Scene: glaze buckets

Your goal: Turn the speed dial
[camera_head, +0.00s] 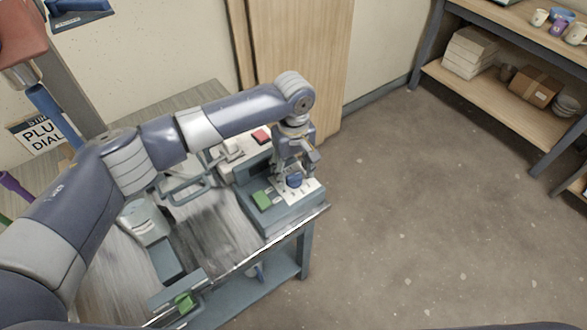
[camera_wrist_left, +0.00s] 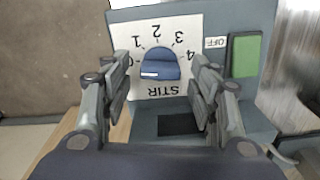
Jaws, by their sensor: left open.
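The speed dial (camera_wrist_left: 160,66) is a blue knob on a white plate (camera_wrist_left: 150,28) marked STIR with numbers around it, which look upside down in the left wrist view. The dial also shows in the head view (camera_head: 294,180), on top of a grey-blue control box (camera_head: 283,214). My left gripper (camera_wrist_left: 160,92) is open, its two fingers on either side of the dial in the picture, and it holds nothing. In the head view my left gripper (camera_head: 296,170) is right at the dial. I cannot tell whether the fingers touch it. My right gripper is in neither view.
A green button (camera_wrist_left: 244,56) with an OFF label sits beside the dial plate. A red button (camera_head: 261,137) is on a box behind. The bench (camera_head: 100,270) ends just right of the control box. Shelves (camera_head: 510,100) stand at the right; the floor between is clear.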

